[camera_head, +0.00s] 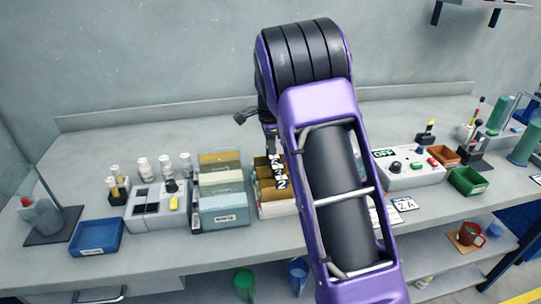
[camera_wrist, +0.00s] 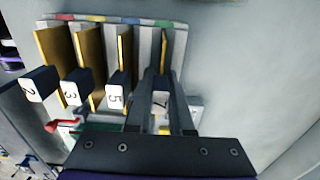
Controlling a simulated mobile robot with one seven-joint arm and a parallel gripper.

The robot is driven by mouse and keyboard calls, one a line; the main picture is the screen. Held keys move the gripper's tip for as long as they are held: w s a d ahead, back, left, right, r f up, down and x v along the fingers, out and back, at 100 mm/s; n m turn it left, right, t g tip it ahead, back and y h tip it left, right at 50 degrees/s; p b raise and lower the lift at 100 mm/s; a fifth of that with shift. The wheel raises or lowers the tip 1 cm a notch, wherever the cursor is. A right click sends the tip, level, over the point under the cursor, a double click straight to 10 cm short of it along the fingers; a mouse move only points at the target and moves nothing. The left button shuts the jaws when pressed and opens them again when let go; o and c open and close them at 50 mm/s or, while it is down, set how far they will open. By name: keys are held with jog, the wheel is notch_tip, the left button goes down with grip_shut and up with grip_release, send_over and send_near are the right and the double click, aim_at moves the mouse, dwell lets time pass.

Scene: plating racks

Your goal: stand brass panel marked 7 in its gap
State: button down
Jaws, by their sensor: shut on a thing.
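In the wrist view, my gripper (camera_wrist: 161,84) is shut on the brass panel marked 7 (camera_wrist: 160,101), whose white label shows between the two dark fingers. The panel is in line with the right end of the grey rack (camera_wrist: 143,40); I cannot tell whether its lower edge is seated. To its left, brass panels marked 5 (camera_wrist: 124,55), 3 (camera_wrist: 88,50) and 2 (camera_wrist: 50,50) stand upright in the rack, with gaps between them. In the head view, my arm hides the panel marked 7 and much of this rack.
In the head view, a rack of pale panels (camera_head: 222,205) stands just left of the brass one. A grey switch box (camera_head: 158,208) and a blue bin (camera_head: 96,238) are further left. A control box (camera_head: 410,172) and a green bin (camera_head: 468,181) are to the right.

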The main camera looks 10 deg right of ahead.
jog(key=c, duration=0.7)
grip_release()
jog(key=shift+c, duration=0.2)
notch_tip(320, 180, up, 18)
jog(key=p, duration=0.2)
jog(key=shift+f, duration=0.25)
